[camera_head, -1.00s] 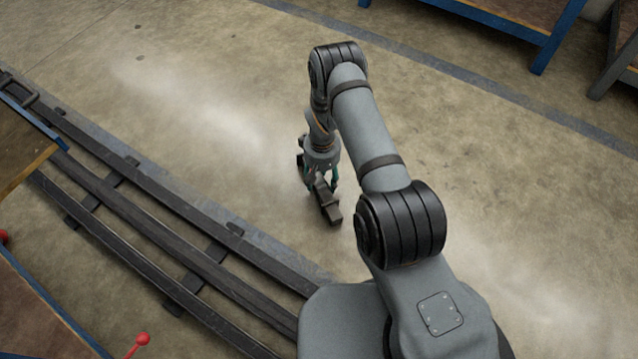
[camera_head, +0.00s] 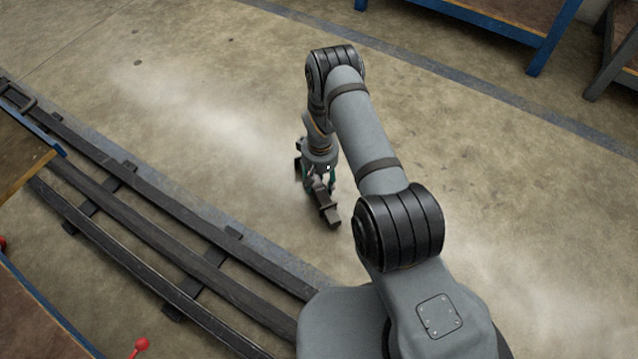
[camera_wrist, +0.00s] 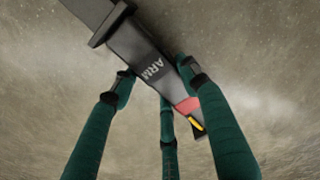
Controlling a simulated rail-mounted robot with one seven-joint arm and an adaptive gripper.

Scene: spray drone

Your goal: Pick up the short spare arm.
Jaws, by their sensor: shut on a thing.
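The spare arm is a dark, elongated bar (camera_wrist: 140,55) marked "ARM", with a red band and a yellow mark near one end in the wrist view. It runs diagonally, and its upper end leaves the picture. In the head view the spare arm (camera_head: 330,215) hangs below my wrist, close to the concrete floor. My gripper (camera_wrist: 160,85) has green-sleeved fingers with dark tips and is shut on it, with fingers on both sides of the bar. The third finger's contact is partly hidden. My gripper (camera_head: 320,185) is small in the head view. I cannot tell the exact gap to the floor.
Dark rails (camera_head: 150,235) run diagonally at the left. Blue-framed benches (camera_head: 490,20) stand at the top right, and a table corner (camera_head: 30,165) juts in at the left. A red-knobbed lever (camera_head: 140,344) is at the bottom left. The floor around my gripper is clear.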

